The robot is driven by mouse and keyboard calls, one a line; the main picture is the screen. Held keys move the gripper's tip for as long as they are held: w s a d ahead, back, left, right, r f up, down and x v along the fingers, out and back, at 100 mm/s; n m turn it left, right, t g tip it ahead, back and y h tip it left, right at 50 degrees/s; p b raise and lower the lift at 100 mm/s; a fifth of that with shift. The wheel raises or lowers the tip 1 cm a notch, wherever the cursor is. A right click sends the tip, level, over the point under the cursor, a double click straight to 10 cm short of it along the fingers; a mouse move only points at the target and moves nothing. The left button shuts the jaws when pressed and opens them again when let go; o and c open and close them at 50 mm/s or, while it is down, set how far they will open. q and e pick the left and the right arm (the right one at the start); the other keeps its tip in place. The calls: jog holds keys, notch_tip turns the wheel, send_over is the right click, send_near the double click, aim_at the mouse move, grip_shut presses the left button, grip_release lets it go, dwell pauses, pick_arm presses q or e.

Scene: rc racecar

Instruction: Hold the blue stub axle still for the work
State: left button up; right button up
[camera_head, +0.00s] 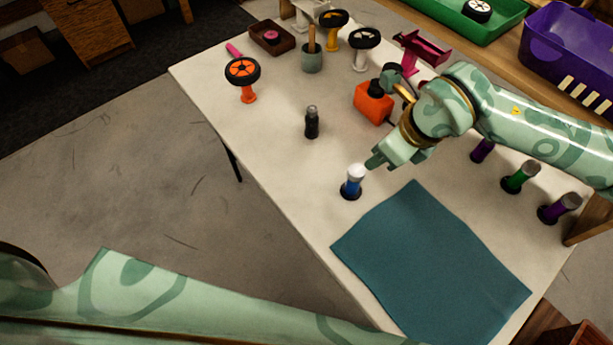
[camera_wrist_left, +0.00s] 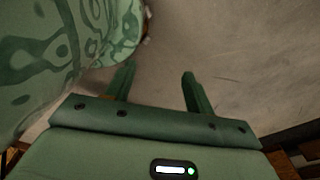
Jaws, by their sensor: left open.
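The blue stub axle (camera_head: 351,187) stands upright on the white table, with a white top and a dark base. My right gripper (camera_head: 377,160) is just right of and behind the axle's top in the head view, apart from it as far as I can tell; whether its fingers are open is unclear. My left gripper shows in the left wrist view (camera_wrist_left: 156,84), its two fingers spread with nothing between them. Only grey floor lies beyond those fingers. In the head view my left arm crosses the bottom left, and its gripper is out of frame.
A teal mat (camera_head: 430,262) lies in front of the axle. Green (camera_head: 520,177) and purple (camera_head: 558,208) posts stand at right. A purple bin (camera_head: 560,50) sits behind.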

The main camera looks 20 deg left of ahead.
pick_arm(q)
jog(key=w+a+r+n+t, duration=0.3)
jog(key=w+r+n, duration=0.15)
jog(key=w, duration=0.65)
jog(key=w+a+r+n+t, duration=0.2)
jog(key=w+r+n, duration=0.25)
jog(key=w, duration=0.65)
jog(key=w+d+r+n+t+h, duration=0.2)
jog(key=w+d+r+n+h, duration=0.1)
jog(key=w+r+n, duration=0.65)
jog(key=w+d+r+n+t+h, duration=0.3)
jog(key=w+r, duration=0.4)
jog(key=r, duration=0.6)
jog(key=n+g+h, duration=0.3)
jog(key=n+h, duration=0.2)
send_near(359, 179)
jog(key=w+d+f, duration=0.7)
jog(key=w+f, duration=0.1)
jog(key=shift+w+d, duration=0.1)
jog(key=shift+d, duration=0.2)
